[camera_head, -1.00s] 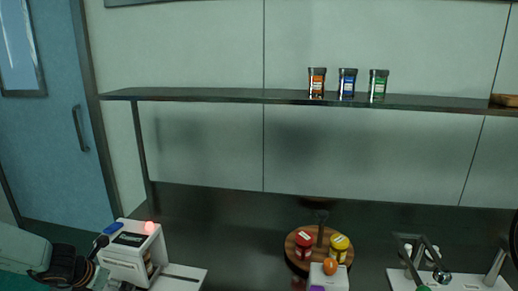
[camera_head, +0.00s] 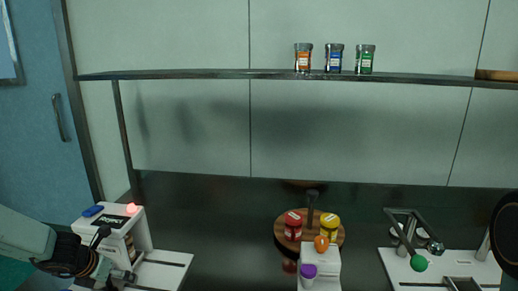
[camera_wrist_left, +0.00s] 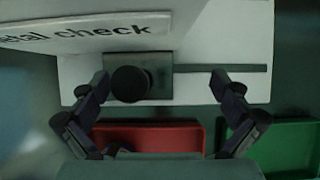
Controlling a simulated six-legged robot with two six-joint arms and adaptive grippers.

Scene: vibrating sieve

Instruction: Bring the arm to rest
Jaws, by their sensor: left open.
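My left gripper (camera_head: 122,277) is low at the left in the head view, at the front of a white machine (camera_head: 138,226) with a red light on top. In the left wrist view my left gripper (camera_wrist_left: 158,92) has its two dark fingers spread wide with nothing held. The machine's panel in that view reads "...tal check" (camera_wrist_left: 85,32). My right gripper does not show.
Red (camera_wrist_left: 150,138) and green (camera_wrist_left: 290,145) trays lie near the left fingers. A wooden turntable (camera_head: 282,235) carries red and yellow jars. A white stand (camera_head: 325,260) has orange and purple items. A shelf (camera_head: 200,75) holds three jars.

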